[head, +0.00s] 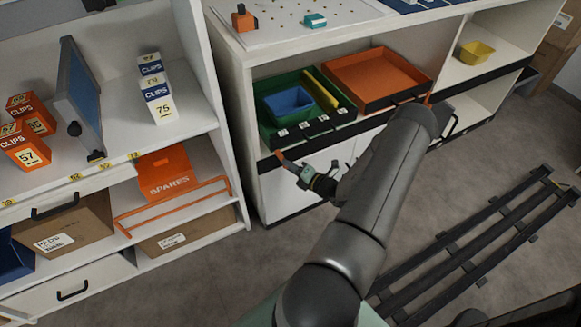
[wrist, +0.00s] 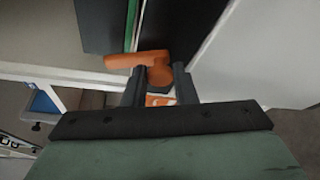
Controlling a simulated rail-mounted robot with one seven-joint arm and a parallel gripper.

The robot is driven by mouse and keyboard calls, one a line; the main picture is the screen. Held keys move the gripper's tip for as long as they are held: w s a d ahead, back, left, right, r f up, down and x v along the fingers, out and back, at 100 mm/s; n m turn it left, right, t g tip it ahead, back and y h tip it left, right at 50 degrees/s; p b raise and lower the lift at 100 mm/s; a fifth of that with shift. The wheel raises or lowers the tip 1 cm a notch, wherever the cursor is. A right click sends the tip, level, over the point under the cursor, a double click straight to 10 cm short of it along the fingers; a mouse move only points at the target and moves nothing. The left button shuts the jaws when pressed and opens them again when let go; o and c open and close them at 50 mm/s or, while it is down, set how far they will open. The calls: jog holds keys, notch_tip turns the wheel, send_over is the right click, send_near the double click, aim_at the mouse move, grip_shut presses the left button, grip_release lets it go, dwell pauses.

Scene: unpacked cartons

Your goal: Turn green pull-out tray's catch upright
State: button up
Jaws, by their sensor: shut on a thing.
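The green pull-out tray (head: 264,128) sits in the upper bay of the white cabinet, with a blue bin (head: 288,102) and a yellow item (head: 320,88) in it. An orange catch (wrist: 138,60) shows in the wrist view, its lever lying nearly level and pointing left from a rounded end. My gripper (wrist: 158,78) is shut on this rounded end, one dark finger on each side. In the head view the catch (head: 279,156) is a small orange spot below the tray's front, at the tip of my gripper (head: 288,164). My fingers partly hide it.
An orange tray (head: 377,76) sits right of the green one. A yellow bin (head: 476,52) stands farther right. The left shelf holds clips boxes (head: 158,98), a leaning blue panel (head: 82,95) and an orange spares box (head: 168,170). A dark slatted rack (head: 480,245) lies on the floor at right.

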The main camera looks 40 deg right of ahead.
jog(key=shift+d+f+m+t+y+b, duration=0.15)
jog(key=shift+m+t, duration=0.25)
jog(key=shift+m, duration=0.45)
jog(key=shift+a+m+t+y+b, duration=0.15)
jog(key=shift+m+t, duration=0.25)
jog(key=shift+m, duration=0.45)
jog(key=shift+d, duration=0.1)
jog(key=o, duration=1)
jog(key=shift+s, duration=0.15)
jog(key=s+d, duration=0.1)
jog(key=s, duration=0.4)
jog(key=s+d, duration=0.1)
jog(key=s, duration=0.5)
jog(key=s+d+p, duration=0.1)
jog(key=s, duration=0.5)
